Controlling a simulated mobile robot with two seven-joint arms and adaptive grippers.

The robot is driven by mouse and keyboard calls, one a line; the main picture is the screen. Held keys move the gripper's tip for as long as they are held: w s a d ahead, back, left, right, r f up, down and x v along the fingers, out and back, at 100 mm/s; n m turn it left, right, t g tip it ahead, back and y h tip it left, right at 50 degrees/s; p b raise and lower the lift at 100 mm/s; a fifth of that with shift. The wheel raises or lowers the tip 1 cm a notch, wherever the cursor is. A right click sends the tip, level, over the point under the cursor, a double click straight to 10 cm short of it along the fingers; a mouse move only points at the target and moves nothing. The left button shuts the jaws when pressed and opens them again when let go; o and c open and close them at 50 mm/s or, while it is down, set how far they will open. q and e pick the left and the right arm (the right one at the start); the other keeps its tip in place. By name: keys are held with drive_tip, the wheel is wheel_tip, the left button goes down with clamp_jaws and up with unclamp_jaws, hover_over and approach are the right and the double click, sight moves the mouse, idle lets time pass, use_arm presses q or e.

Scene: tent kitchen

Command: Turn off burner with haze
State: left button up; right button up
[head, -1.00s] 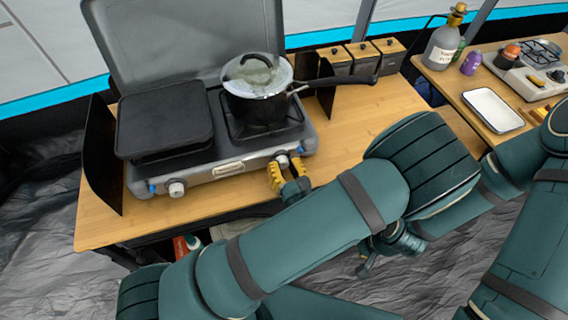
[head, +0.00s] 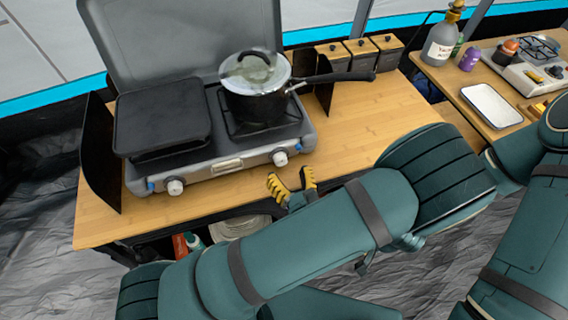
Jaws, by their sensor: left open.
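A grey camping stove (head: 205,178) with its lid up stands on the wooden table. A black pot (head: 258,106) with a glass lid sits on the right burner, and pale haze (head: 256,68) shows over it. The left burner is under a flat black griddle (head: 160,118). The right knob (head: 280,158) and left knob (head: 174,186) are on the stove's front. My left gripper (head: 291,183), with yellow fingertips, is open and empty, in front of and below the right knob and apart from it. The right gripper is not seen.
The pot's long handle (head: 340,77) points right. Several small wood-topped canisters (head: 361,56) stand behind it. A side table on the right holds a white tray (head: 491,106), a bottle (head: 441,46) and a small stove (head: 528,72).

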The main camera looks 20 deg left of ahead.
use_arm(q)
drive_tip(key=shift+v, duration=1.7)
drive_tip(key=shift+s+d, duration=0.1)
drive_tip(key=shift+s, duration=0.05)
